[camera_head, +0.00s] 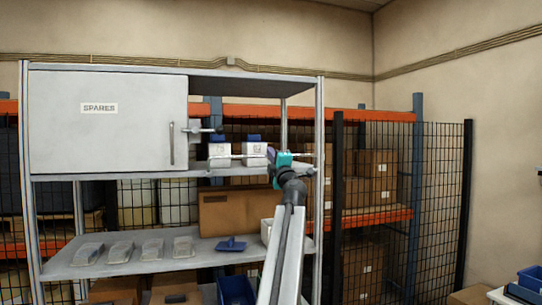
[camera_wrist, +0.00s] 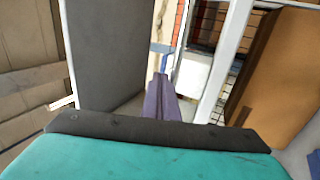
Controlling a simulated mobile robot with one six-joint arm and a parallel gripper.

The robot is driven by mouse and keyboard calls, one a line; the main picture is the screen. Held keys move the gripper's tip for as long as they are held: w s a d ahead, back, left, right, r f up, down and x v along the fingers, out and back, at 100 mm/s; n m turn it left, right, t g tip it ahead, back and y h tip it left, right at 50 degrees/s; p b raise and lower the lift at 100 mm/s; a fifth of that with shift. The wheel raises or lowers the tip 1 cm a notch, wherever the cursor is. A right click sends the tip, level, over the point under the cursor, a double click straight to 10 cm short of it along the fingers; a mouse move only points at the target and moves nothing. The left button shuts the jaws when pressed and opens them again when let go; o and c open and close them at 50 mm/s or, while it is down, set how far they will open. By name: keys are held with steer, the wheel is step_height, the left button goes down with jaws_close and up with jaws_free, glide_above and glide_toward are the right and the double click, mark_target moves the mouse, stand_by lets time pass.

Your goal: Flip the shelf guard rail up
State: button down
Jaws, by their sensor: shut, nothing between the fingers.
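The guard rail (camera_head: 235,156) is a thin pale bar running level across the open bay of the grey shelf unit, low in front of two white boxes with blue tops (camera_head: 219,152) (camera_head: 254,151). My gripper (camera_head: 271,154), teal with dark purple fingers, is at the right part of the bay, close to the rail; I cannot tell whether they touch. In the wrist view my gripper's fingers (camera_wrist: 158,88) are together and empty, pointing into the bay beside a pale shelf edge. My gripper hides part of the rail and the right box's edge.
The cabinet marked SPARES (camera_head: 105,120) closes the left of the bay; a bracket (camera_head: 200,130) juts from its right side. A cardboard box (camera_head: 228,213) stands on the shelf below. A right post (camera_head: 319,140) and black mesh fence (camera_head: 440,190) bound the right.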

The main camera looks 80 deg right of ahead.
steer(key=shift+a, duration=0.1)
stand_by(0.3)
steer(key=s+a, duration=0.7)
steer(key=a, duration=0.5)
steer(key=shift+f, duration=0.3)
steer(key=shift+d+m, duration=0.1)
steer(key=shift+m, duration=0.2)
